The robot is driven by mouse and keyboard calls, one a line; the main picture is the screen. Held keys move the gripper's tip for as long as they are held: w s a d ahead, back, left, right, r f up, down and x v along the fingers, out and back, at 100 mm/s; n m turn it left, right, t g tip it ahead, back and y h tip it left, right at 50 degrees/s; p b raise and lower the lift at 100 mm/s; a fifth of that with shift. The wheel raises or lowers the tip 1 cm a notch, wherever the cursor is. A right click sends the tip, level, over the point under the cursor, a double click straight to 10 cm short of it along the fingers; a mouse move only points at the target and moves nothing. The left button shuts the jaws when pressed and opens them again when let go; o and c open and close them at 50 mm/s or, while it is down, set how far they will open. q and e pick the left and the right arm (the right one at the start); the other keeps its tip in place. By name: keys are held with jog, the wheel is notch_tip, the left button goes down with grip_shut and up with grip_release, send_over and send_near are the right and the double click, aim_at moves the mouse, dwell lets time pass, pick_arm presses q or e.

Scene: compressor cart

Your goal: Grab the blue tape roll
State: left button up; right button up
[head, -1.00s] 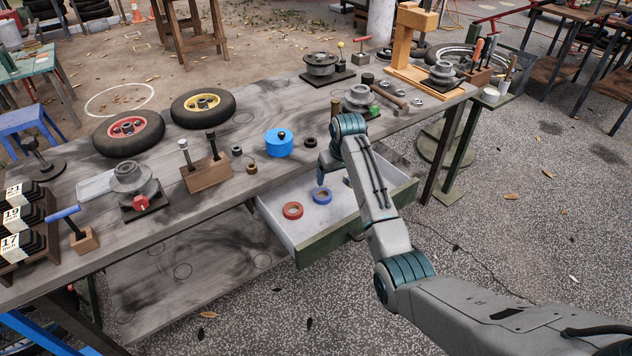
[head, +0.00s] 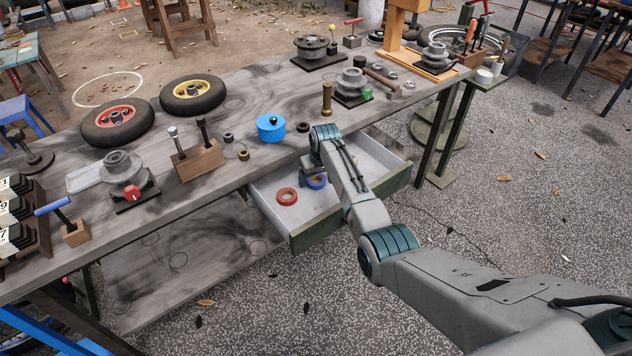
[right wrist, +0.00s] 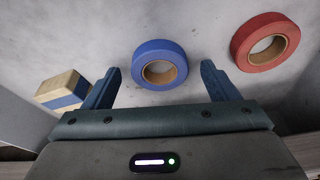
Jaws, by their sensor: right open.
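The blue tape roll (head: 317,183) lies flat in the open drawer, partly hidden by my right arm in the head view. In the right wrist view the blue tape roll (right wrist: 160,48) shows whole, ahead of and between the two fingers. My right gripper (right wrist: 160,73) is open and empty, with one fingertip on each side of the roll's near part. I cannot tell whether the fingers touch it. In the head view the right gripper (head: 309,170) is mostly hidden behind its own wrist, over the drawer. My left gripper is not in view.
A red tape roll (right wrist: 241,50) lies right of the blue one, close to the right finger. A small box with a blue stripe (right wrist: 60,90) sits by the left finger. The drawer (head: 300,236) has raised walls under the workbench (head: 225,172). A blue round container (head: 270,130) stands above.

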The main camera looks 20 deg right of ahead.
jog(key=shift+w+f, duration=0.1)
jog(key=shift+f, duration=0.15)
jog(key=c, duration=1.1)
